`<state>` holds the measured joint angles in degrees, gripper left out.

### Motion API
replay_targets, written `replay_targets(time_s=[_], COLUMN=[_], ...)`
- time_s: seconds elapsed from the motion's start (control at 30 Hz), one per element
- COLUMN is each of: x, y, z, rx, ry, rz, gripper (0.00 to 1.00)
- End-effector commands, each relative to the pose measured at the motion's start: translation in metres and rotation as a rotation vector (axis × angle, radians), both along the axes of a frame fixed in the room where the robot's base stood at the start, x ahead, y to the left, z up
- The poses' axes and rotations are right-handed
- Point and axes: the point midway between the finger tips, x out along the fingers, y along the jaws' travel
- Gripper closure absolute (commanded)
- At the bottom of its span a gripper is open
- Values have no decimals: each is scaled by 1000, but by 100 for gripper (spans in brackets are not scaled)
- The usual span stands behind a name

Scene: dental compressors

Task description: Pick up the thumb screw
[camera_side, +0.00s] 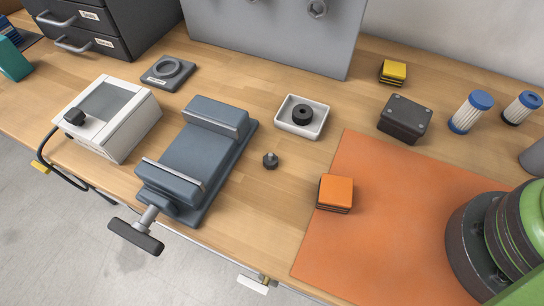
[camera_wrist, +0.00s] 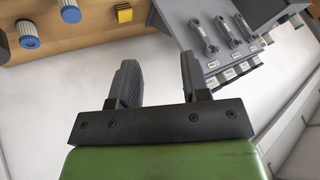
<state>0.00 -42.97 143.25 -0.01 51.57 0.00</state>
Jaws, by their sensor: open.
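A small black thumb screw (camera_side: 270,160) with a knurled head stands on the bare wood, between the blue-grey vise (camera_side: 195,155) and the orange mat (camera_side: 400,215). My gripper (camera_wrist: 160,75) is open and empty in the wrist view, its two dark fingers apart. The thumb screw does not show in the wrist view. In the side view only green and dark parts of my arm show at the right edge, far from the screw; the fingers are not visible there.
A white tray (camera_side: 290,128) holding a black ring stands just behind the screw. An orange pad stack (camera_side: 335,192) lies on the mat's left edge. A dark block (camera_side: 404,118), yellow pads (camera_side: 393,71) and blue-capped filters (camera_side: 470,112) stand at the back right.

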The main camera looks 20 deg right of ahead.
Motion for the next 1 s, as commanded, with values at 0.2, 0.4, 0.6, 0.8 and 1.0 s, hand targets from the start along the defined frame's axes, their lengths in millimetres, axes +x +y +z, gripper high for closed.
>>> replay_targets(time_s=[0.2, 0.4, 0.6, 0.8, 1.0], x=[0, 0, 0, 11, 60], y=[0, 0, 0, 4, 30], z=[0, 0, 0, 4, 6], rx=[0, 0, 0, 12, 43], ry=[0, 0, 0, 35, 177], rz=[0, 0, 0, 6, 16], gripper=[57, 41, 41, 41, 41])
